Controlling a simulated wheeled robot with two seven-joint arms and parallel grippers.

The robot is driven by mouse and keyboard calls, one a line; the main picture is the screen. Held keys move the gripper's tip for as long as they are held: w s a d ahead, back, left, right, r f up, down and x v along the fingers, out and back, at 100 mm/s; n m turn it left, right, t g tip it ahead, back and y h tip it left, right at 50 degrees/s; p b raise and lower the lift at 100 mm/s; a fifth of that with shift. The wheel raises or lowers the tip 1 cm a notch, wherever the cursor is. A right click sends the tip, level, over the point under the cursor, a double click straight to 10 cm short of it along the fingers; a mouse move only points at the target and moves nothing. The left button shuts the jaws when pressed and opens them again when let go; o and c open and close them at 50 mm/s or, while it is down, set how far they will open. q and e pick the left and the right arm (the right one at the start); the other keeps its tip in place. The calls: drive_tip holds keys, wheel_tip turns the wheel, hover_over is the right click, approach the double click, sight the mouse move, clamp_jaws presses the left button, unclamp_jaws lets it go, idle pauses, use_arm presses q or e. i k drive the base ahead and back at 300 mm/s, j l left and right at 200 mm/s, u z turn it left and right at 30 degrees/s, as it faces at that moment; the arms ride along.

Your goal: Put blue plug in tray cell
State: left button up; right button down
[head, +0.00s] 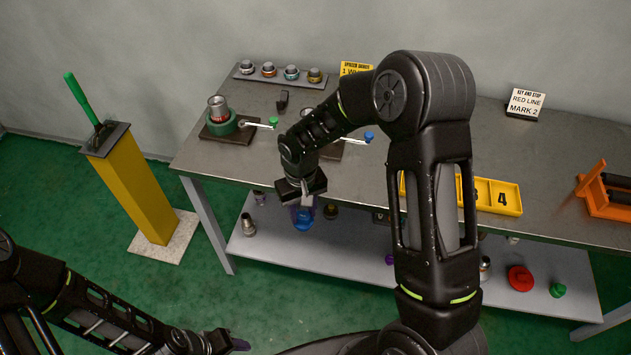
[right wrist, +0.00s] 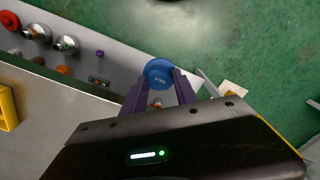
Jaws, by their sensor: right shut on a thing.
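A blue plug (head: 303,221) is held by my right gripper (head: 303,206), in front of the table's front edge and above the lower shelf. In the right wrist view the round blue plug (right wrist: 159,73) sits between the tips of the two purple fingers (right wrist: 160,92). The yellow tray (head: 497,196) is on the table to the right, partly hidden behind my right arm; one visible cell bears the number 4. A corner of the tray shows at the left of the right wrist view (right wrist: 7,108). My left gripper (head: 236,343) is low at the bottom, away from the table.
Vises (head: 222,121) with green and blue handles stand on the table (head: 270,158). An orange rack (head: 606,194) stands at the right end. The lower shelf (head: 345,246) holds loose fittings, a red disc (head: 520,278) and a green plug (head: 557,290). A yellow post (head: 140,190) stands left.

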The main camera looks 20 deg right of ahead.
sight(475, 195)
drive_tip(key=k+l+u, duration=0.2)
drive_tip(key=k+l, duration=0.15)
drive_tip(key=l, duration=0.3)
drive_tip(key=k+l+u, duration=0.2)
drive_tip(key=k+l, duration=0.2)
drive_tip(key=l, duration=0.25)
drive_tip(key=k+l+u, duration=0.2)
drive_tip(key=k+l, duration=0.25)
